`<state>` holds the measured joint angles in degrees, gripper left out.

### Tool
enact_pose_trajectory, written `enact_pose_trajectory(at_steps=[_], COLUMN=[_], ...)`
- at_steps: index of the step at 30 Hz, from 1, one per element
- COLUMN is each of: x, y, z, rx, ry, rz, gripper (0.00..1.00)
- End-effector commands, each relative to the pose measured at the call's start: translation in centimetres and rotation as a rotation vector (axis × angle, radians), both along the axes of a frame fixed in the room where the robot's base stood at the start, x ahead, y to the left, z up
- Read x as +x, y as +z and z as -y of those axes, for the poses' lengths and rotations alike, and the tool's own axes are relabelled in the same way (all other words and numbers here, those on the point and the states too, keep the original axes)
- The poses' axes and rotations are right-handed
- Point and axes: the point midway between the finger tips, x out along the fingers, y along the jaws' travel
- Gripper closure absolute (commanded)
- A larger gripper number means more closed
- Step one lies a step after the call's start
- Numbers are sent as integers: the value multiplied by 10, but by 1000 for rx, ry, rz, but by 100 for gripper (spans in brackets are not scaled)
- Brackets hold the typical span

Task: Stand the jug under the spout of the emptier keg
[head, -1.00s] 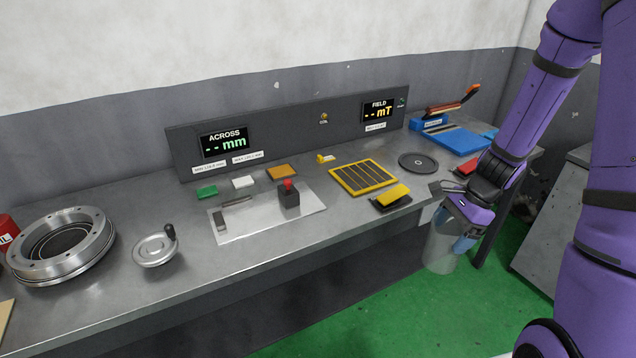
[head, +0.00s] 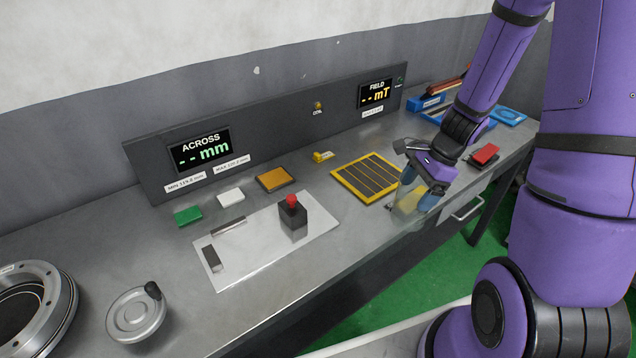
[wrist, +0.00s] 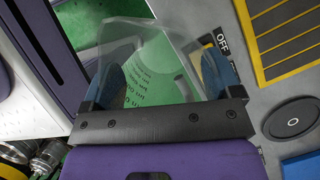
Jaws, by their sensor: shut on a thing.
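The jug is a clear, see-through vessel (wrist: 150,62) with printed markings, seen close up in the wrist view. My gripper (wrist: 160,80) is shut on it, with one blue finger on each side. In the head view my gripper (head: 418,186) holds the jug (head: 406,203) by the bench's front edge, right of the yellow slotted panel. Green floor shows through the jug in the wrist view. Its base and its height over the bench are hard to tell. No keg or spout can be made out in these views.
A red-topped block (head: 485,154) stands at right. A grey display panel (head: 285,140) runs along the back.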

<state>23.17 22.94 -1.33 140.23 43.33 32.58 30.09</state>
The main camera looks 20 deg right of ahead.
Motion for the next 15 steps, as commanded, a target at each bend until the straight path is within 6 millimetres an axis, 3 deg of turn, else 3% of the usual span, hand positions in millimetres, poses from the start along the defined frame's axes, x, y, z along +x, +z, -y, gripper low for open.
enact_pose_trajectory(at_steps=[5, 15], x=[14, 70], y=[-2, -9], z=[-13, -65], rx=[0, 0], ry=[4, 5], rz=[1, 0], gripper=[41, 41])
